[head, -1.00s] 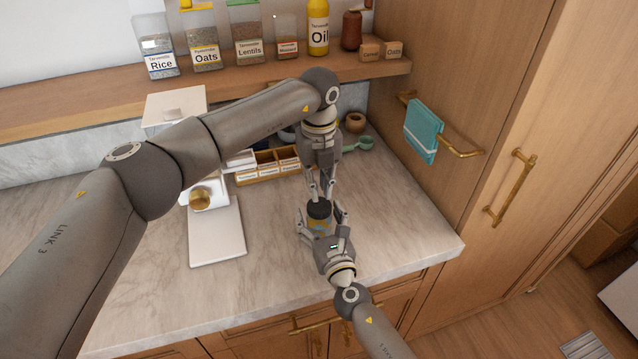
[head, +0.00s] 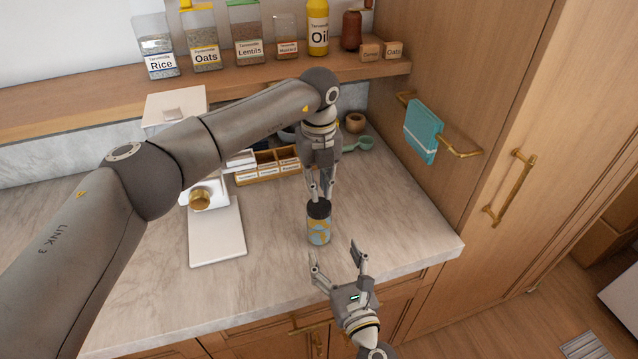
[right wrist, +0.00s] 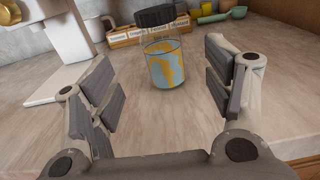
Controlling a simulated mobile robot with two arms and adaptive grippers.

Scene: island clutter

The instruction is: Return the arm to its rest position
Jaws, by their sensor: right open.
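A jar (head: 319,226) with a black lid and blue and yellow contents stands upright on the marble counter. It also shows in the right wrist view (right wrist: 163,62), ahead of and between the spread fingers. My right gripper (head: 335,252) is open and empty near the counter's front edge, clear of the jar. Its two fingers also show in the right wrist view (right wrist: 160,92). My left gripper (head: 320,194) points down just above or behind the jar's lid. Its fingers look close together, and whether they touch the lid is hard to tell.
A wooden rack (head: 262,168) of labelled packets and a white appliance (head: 217,240) stand to the left. A green scoop (head: 358,144) lies behind. A cabinet with a teal towel (head: 423,130) bounds the right. Counter right of the jar is clear.

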